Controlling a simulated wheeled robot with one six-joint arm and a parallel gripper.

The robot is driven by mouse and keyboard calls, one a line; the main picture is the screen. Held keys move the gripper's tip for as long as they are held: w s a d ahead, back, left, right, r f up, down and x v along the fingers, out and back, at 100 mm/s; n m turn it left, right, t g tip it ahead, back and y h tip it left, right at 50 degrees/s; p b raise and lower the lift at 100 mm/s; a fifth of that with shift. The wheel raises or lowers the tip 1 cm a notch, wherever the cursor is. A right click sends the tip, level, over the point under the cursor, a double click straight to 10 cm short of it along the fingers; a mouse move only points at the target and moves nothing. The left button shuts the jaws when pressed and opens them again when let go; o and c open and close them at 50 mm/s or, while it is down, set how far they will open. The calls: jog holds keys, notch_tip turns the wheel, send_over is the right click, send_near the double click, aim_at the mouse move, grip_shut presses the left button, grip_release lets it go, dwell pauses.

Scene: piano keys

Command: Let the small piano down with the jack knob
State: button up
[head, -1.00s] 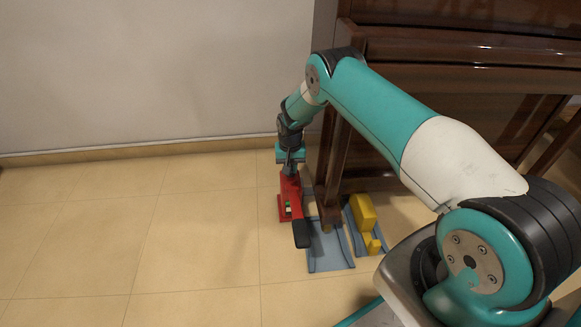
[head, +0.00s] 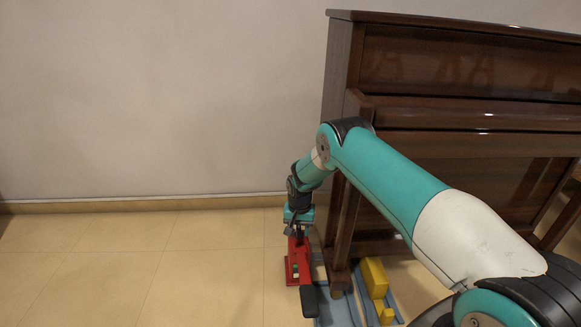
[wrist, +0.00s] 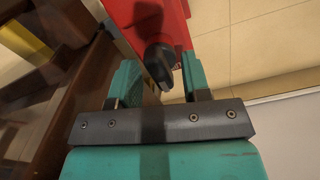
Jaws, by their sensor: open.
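The brown upright piano (head: 450,70) stands against the wall at the right in the head view. The red jack (head: 293,262) is on the floor beside its near left leg, with a black handle (head: 309,301) toward me. My gripper (head: 298,229) points down over the jack. In the wrist view the black jack knob (wrist: 159,66) stands out from the red body (wrist: 165,20). My open gripper (wrist: 159,82) has one teal finger on each side of the knob, at or just short of it. I cannot tell whether either finger touches it.
A blue-grey base (head: 335,312) lies by the piano leg (head: 343,240). Another blue-grey piece beside it carries a yellow block (head: 374,278). The wall (head: 150,100) is behind. The tiled floor (head: 130,260) to the left is clear.

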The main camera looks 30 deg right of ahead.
jog(key=m, duration=0.4)
jog(key=shift+m+b, duration=0.3)
jog(key=shift+b, duration=0.05)
jog(key=m+b, duration=0.1)
jog(key=m, duration=0.3)
jog(key=shift+d+f, duration=0.1)
jog(key=m+b, duration=0.2)
jog(key=m, duration=0.4)
jog(key=shift+f+b, duration=0.1)
jog(key=shift+b, duration=0.25)
jog(key=shift+r+m, duration=0.35)
jog(key=shift+m, duration=0.25)
notch_tip(320, 180, up, 19)
jog(key=p, duration=0.9)
notch_tip(320, 180, up, 14)
jog(key=n+p, duration=0.5)
jog(key=p, duration=0.2)
send_over(298, 229)
jog(key=s+a, duration=0.3)
jog(key=a, duration=0.2)
jog(key=shift+a+r+n+y, duration=0.3)
jog(key=shift+r+n+y, duration=0.1)
jog(key=shift+r, duration=0.25)
